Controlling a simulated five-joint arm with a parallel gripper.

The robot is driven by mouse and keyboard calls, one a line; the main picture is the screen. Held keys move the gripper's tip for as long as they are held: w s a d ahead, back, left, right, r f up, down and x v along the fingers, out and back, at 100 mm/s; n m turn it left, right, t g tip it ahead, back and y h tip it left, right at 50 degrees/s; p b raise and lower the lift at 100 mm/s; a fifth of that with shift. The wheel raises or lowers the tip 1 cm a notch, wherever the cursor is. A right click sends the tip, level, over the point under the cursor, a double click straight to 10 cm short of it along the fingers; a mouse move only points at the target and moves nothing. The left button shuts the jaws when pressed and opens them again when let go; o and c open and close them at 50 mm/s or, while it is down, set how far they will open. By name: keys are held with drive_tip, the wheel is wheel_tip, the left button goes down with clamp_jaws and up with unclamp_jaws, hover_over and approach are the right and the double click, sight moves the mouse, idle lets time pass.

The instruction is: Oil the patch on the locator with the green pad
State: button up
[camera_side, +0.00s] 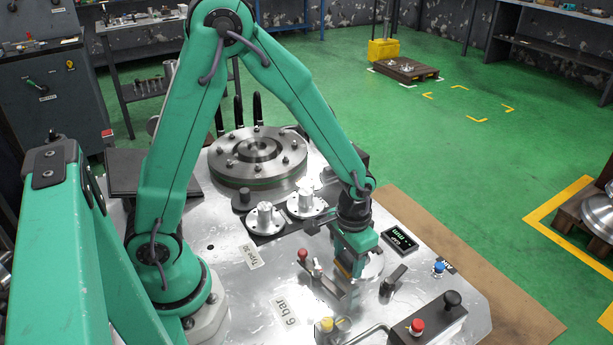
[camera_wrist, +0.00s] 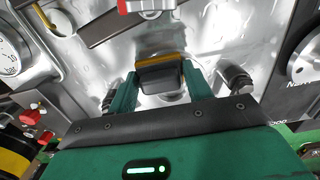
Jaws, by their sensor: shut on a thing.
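My gripper (camera_side: 350,266) is low over the front part of the metal plate, pointing down. In the wrist view my gripper (camera_wrist: 160,88) is shut on a dark block with a yellow-orange edge (camera_wrist: 160,57), which sits between the two green fingers. I take this block to be the pad, but no green shows on it. A round silver part (camera_side: 374,270) lies just behind and right of the fingers in the side view; it may be the locator. I cannot tell whether the block touches anything below. No oil patch can be made out.
A red-knobbed lever (camera_side: 303,256) and a metal bar (camera_side: 333,288) stand close left of the gripper. A black clamp (camera_side: 392,281), a blue knob (camera_side: 438,267) and a digital display (camera_side: 399,238) stand right. Two flanged hubs (camera_side: 264,219) (camera_side: 305,204) and a large flange (camera_side: 258,155) are behind.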

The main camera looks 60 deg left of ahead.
drive_tip(key=shift+d+f, duration=0.1)
drive_tip(key=shift+d, duration=1.25)
drive_tip(key=shift+f, duration=0.1)
drive_tip(key=shift+a, duration=1.8)
drive_tip(key=shift+a, duration=0.15)
drive_tip(key=shift+a, duration=1.55)
drive_tip(key=shift+s, duration=0.1)
drive_tip(key=shift+r, duration=3.05)
drive_tip(key=shift+r, duration=0.1)
